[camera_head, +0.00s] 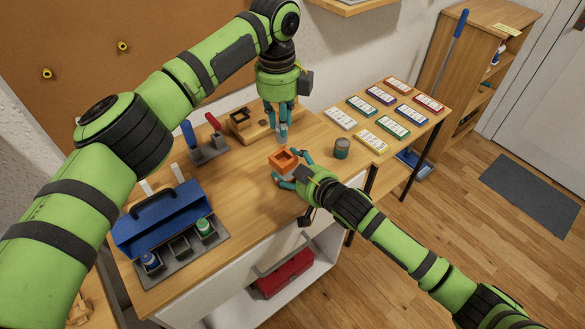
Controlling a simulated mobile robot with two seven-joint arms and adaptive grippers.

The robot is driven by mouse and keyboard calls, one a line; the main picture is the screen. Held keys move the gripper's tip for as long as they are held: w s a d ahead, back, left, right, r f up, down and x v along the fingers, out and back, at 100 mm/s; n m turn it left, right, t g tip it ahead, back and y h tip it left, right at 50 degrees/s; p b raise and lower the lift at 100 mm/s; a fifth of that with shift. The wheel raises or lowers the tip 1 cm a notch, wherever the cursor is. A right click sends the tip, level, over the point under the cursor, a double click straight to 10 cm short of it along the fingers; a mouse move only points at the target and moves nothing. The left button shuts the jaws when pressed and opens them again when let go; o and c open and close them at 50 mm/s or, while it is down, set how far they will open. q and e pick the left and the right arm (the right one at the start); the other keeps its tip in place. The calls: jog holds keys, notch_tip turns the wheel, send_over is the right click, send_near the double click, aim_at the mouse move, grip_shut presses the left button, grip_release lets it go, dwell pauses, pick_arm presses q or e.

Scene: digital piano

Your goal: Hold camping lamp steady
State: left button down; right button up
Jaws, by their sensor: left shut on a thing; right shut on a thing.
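An orange, box-like body with an open top (282,159), which looks like the camping lamp, is at the table's right part. My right gripper (292,168) is shut on it from the lower right, teal fingers on either side. My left gripper (282,126) points down from above, just behind the lamp and apart from it in the picture. It is shut on a small pale bluish piece (283,135), mostly hidden by the fingers; I cannot tell what it is.
A teal can (341,149) stands right of the lamp. A wooden block stand (247,131) and a rack with red and blue handles (208,152) are behind. A blue toolbox (160,218) stands left. Several colored cards (394,125) lie on the right table.

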jog(key=o, duration=1.4)
jog(key=shift+s+d+f, duration=0.1)
jog(key=shift+f, duration=0.35)
pick_arm(q)
jog(key=shift+w+f, duration=0.15)
jog(key=shift+w, duration=0.05)
jog(key=shift+s, duration=0.1)
pick_arm(e)
jog(key=shift+r, duration=0.3)
pick_arm(q)
jog(key=shift+r+p, duration=0.7)
pick_arm(e)
jog(key=shift+s+d+r, duration=0.2)
jog(key=shift+r, duration=0.1)
pick_arm(q)
notch_tip(320, 180, up, 5)
jog(key=p, duration=0.4)
jog(key=shift+f, duration=0.2)
pick_arm(e)
jog(key=v, duration=0.5)
pick_arm(q)
jog(key=shift+f, duration=0.1)
pick_arm(e)
jog(key=shift+s+d, duration=0.25)
jog(key=shift+s, duration=0.15)
jog(key=v, duration=1.1)
jog(key=shift+r, duration=0.25)
